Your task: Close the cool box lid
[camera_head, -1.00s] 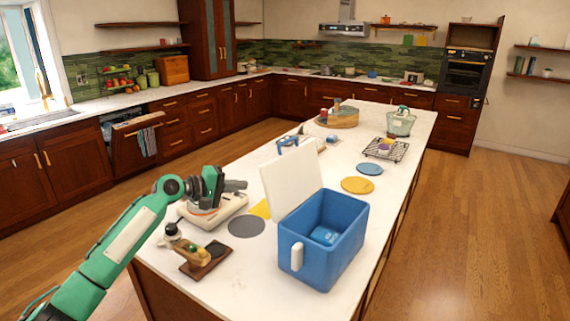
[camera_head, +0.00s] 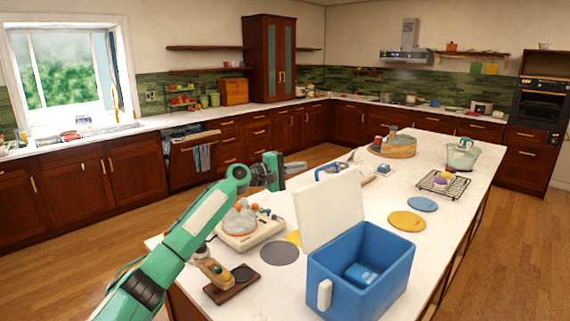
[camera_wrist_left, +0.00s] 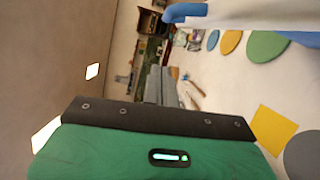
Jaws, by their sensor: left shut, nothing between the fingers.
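The blue cool box (camera_head: 340,285) stands on the near part of the white island. Its white lid (camera_head: 328,210) is open, standing up and leaning back on the box's left side. A smaller blue item (camera_head: 361,274) lies inside the box. My left gripper (camera_head: 298,167) is shut and empty, to the left of the lid's upper part and apart from it in the head view. In the left wrist view the grey fingers (camera_wrist_left: 160,86) are together, and a white slab (camera_wrist_left: 255,14), apparently the lid, crosses the top right. My right gripper is not in view.
Left of the box are a kitchen scale (camera_head: 245,232) with a bowl of food, a grey disc (camera_head: 280,251) and a dark board (camera_head: 231,284). A yellow disc (camera_head: 406,221), a blue disc (camera_head: 422,204) and a wire rack (camera_head: 444,185) lie beyond the box.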

